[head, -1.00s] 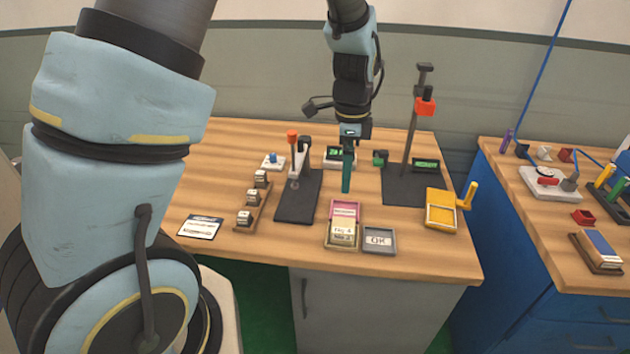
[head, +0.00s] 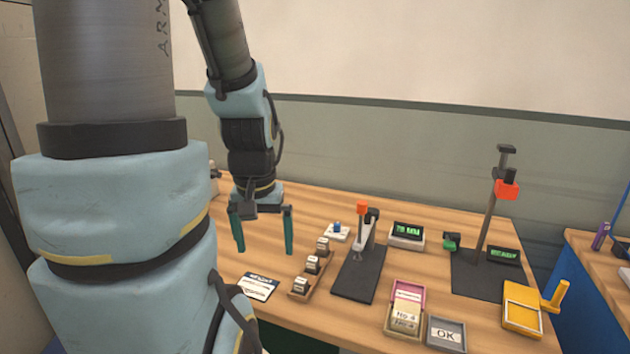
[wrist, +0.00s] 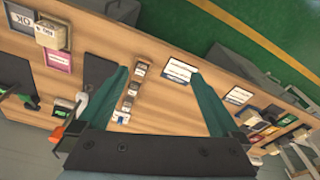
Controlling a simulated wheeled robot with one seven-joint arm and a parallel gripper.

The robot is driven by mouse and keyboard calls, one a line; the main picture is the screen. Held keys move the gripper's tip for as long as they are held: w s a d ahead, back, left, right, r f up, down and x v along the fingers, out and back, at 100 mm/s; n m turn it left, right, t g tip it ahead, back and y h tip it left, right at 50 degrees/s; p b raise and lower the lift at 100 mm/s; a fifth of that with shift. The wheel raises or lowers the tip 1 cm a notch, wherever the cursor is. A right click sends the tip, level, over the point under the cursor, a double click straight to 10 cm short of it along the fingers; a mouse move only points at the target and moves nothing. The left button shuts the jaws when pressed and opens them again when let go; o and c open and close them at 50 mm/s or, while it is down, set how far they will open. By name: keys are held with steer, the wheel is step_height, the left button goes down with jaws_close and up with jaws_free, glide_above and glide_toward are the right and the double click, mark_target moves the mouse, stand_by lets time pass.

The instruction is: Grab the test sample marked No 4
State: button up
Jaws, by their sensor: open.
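In the wrist view a beige block (wrist: 47,32) with a partly readable No label shows at the upper left. My gripper (head: 263,230) has teal fingers, open and empty. It hangs above the table's left part, well left of the tray. In the wrist view my gripper (wrist: 158,78) has its fingers spread on either side of a small wooden rack (wrist: 130,90). The labels on the rack's small blocks (head: 313,264) are too small to read.
A grey OK tray (head: 446,334) stands right of the sample tray. A black lever stand (head: 355,275), a tall post stand (head: 490,220) and a yellow box (head: 522,308) also stand on the table. A white card (head: 258,287) lies left of the rack.

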steer(key=w+d+f+m+g+b, duration=0.1)
steer(key=w+d+f, duration=0.15)
steer(key=d, duration=0.55)
steer(key=w+d+f+m+b, duration=0.1)
steer(key=d+f+m, duration=0.1)
steer(key=d+f, duration=0.35)
glide_above(407, 310)
steer(key=shift+m+g, duration=0.3)
steer(key=shift+m, duration=0.1)
step_height(407, 310, down, 8)
steer(key=shift+s+a+r, duration=0.1)
steer(key=shift+r, duration=0.15)
steer(key=shift+f+p, duration=0.7)
steer(key=shift+f, duration=2.15)
steer(key=c, duration=1.3)
steer(key=shift+r, duration=0.1)
